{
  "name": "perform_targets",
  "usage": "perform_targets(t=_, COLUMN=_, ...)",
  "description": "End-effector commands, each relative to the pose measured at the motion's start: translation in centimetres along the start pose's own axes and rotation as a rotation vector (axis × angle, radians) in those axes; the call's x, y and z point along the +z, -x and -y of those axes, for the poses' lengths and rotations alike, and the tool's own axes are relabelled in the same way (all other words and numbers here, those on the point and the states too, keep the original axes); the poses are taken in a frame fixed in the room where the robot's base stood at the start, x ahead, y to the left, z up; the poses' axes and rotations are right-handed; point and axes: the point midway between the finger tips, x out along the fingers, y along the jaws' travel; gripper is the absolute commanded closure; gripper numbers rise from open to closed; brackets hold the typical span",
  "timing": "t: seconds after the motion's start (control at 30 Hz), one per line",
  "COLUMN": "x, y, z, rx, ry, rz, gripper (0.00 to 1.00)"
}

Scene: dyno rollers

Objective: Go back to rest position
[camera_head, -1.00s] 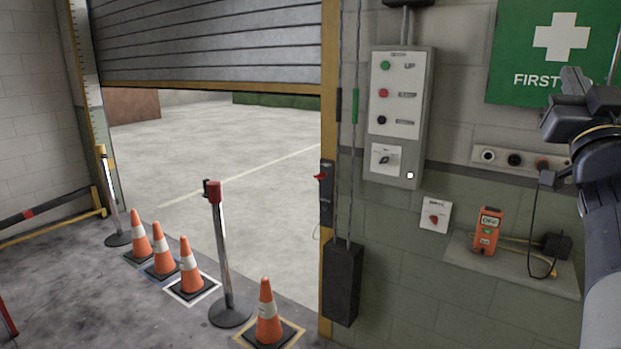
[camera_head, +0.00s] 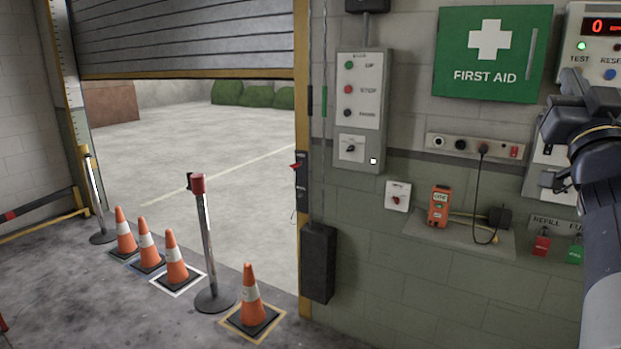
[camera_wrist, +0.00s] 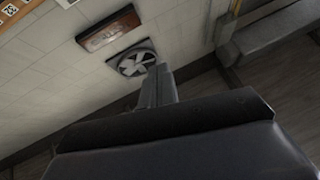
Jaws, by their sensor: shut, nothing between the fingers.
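My gripper (camera_wrist: 158,75) shows in the wrist view with its fingers together and nothing between them. The fingers point up the picture, toward a pale tiled wall, apart from it. In the head view my dark arm (camera_head: 597,165) stands upright along the right edge. It covers part of the wall equipment behind it, and its fingertips cannot be made out clearly there.
A half-raised shutter (camera_head: 180,38) is at the left, with several orange cones (camera_head: 251,287) and a red-topped post (camera_head: 205,245) before it. A control box (camera_head: 359,110), first aid box (camera_head: 492,52) and shelf (camera_head: 455,235) line the wall.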

Motion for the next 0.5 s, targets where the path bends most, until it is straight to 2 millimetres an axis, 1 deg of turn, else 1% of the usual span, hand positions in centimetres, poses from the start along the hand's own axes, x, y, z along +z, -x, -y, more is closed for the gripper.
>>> perform_targets(t=0.03, x=1.1, y=0.5, z=0.3, rx=0.015, ry=-0.008, rz=0.033, gripper=1.00)
perform_targets(t=0.3, x=5.5, y=2.6, z=1.3, rx=0.085, ry=-0.028, rz=0.185, gripper=1.00)
perform_targets(t=0.5, x=7.7, y=4.0, z=1.9, rx=0.110, ry=-0.033, rz=0.265, gripper=1.00)
